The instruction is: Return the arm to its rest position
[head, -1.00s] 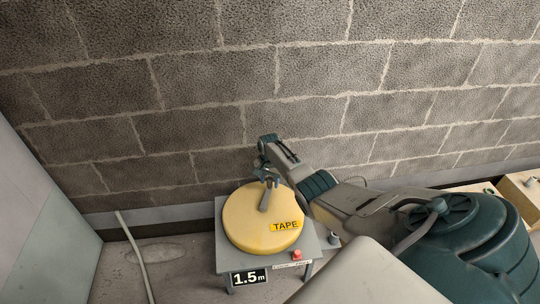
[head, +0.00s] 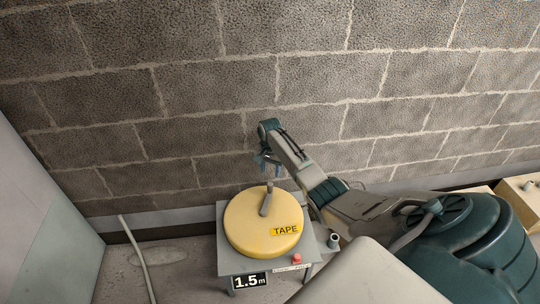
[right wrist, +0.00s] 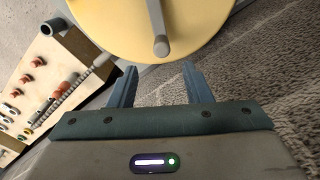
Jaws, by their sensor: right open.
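My right arm comes in from the right in the head view. Its gripper (head: 270,165) hangs above the back of a yellow reel marked TAPE (head: 248,232), apart from it. In the right wrist view the two fingers of the gripper (right wrist: 157,85) are spread with nothing between them. The yellow reel (right wrist: 115,22) and its grey crank handle (right wrist: 161,45) lie beyond the fingertips. In the head view the crank handle (head: 266,203) stands clear of the fingers. My left gripper is not in view.
The reel sits on a grey stand (head: 238,266) with a red button (head: 297,259) and a 1.5 m sign (head: 249,281). A block wall (head: 190,130) rises close behind. A board with several coloured fittings (right wrist: 35,85) shows in the right wrist view.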

